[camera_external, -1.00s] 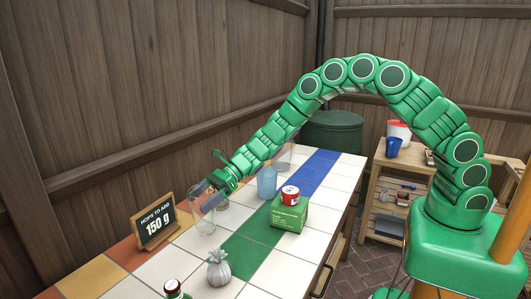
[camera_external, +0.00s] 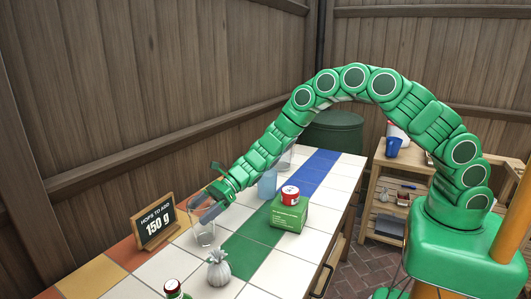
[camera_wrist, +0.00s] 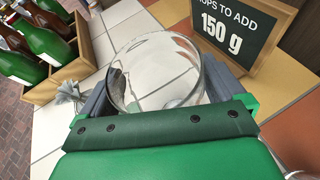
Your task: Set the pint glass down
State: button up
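The pint glass (camera_external: 204,236) is clear and looks empty. It is upright, low over the white tiles of the counter, just right of the chalkboard sign. My gripper (camera_external: 206,214) is shut on its upper part. In the wrist view the round glass (camera_wrist: 155,70) sits between the two grey fingers of my gripper (camera_wrist: 160,92), one on each side. I cannot tell whether its base touches the tiles.
The sign (camera_external: 153,222) reading "150 g" stands close left. A green box (camera_external: 289,213) with a red-and-white tin (camera_external: 290,195) and a blue cup (camera_external: 267,183) stand to the right. A crate (camera_wrist: 92,55) holds bottles.

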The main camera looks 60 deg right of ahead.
jog(key=shift+r, duration=0.1)
jog(key=shift+d+r, duration=0.25)
jog(key=shift+d, duration=0.1)
jog(key=v, duration=0.9)
jog(key=shift+s, duration=0.1)
jog(key=shift+v, duration=1.15)
jog(key=shift+s+a, duration=0.1)
